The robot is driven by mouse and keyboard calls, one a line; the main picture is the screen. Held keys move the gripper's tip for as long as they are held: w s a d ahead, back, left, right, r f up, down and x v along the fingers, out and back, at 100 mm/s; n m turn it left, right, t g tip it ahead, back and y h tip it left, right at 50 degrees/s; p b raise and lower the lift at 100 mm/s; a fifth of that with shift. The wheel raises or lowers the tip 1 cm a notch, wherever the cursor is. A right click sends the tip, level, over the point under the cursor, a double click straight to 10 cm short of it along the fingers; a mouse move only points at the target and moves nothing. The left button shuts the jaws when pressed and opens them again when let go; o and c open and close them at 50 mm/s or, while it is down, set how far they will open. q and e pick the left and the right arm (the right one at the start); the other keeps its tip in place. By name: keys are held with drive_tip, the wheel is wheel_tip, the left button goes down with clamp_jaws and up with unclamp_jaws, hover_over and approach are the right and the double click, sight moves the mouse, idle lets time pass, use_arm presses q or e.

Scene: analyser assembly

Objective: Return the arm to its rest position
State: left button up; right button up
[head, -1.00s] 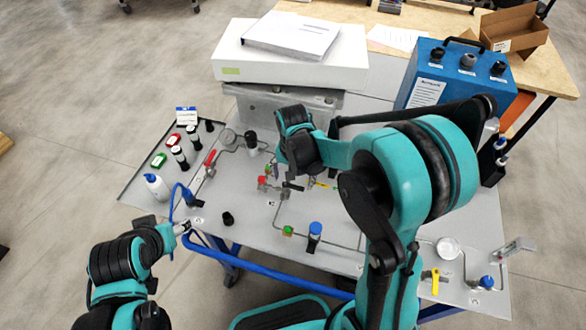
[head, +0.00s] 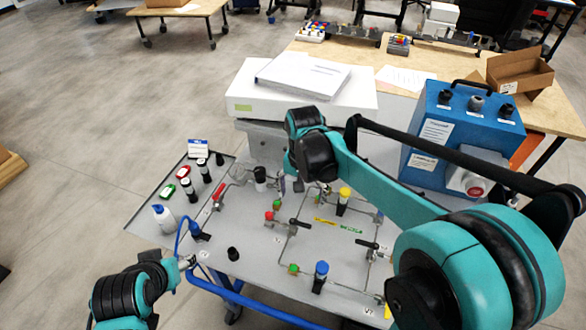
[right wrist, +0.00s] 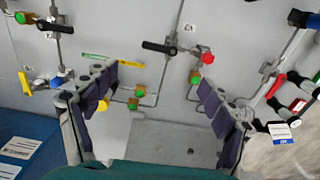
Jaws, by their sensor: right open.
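My right arm, teal and black, reaches in the head view from the lower right over the grey panel table (head: 255,232). Its gripper (head: 291,184) is mostly hidden behind the black wrist, above the panel's back part.
The panel carries thin pipes, a red-handled valve (head: 219,194), a yellow-topped fitting (head: 343,200) and a blue-capped fitting (head: 320,277). A white box (head: 275,92) and a blue case (head: 462,130) stand behind. Floor at left is clear.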

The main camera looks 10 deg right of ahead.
drive_tip(key=s+d+r+n+t, duration=0.2)
drive_tip(key=s+n+t, duration=0.4)
drive_tip(key=s, duration=0.6)
drive_tip(key=shift+s+d+n+t, duration=0.25)
drive_tip(key=shift+n+t, duration=0.15)
drive_tip(key=shift+t, duration=0.1)
idle(0.4)
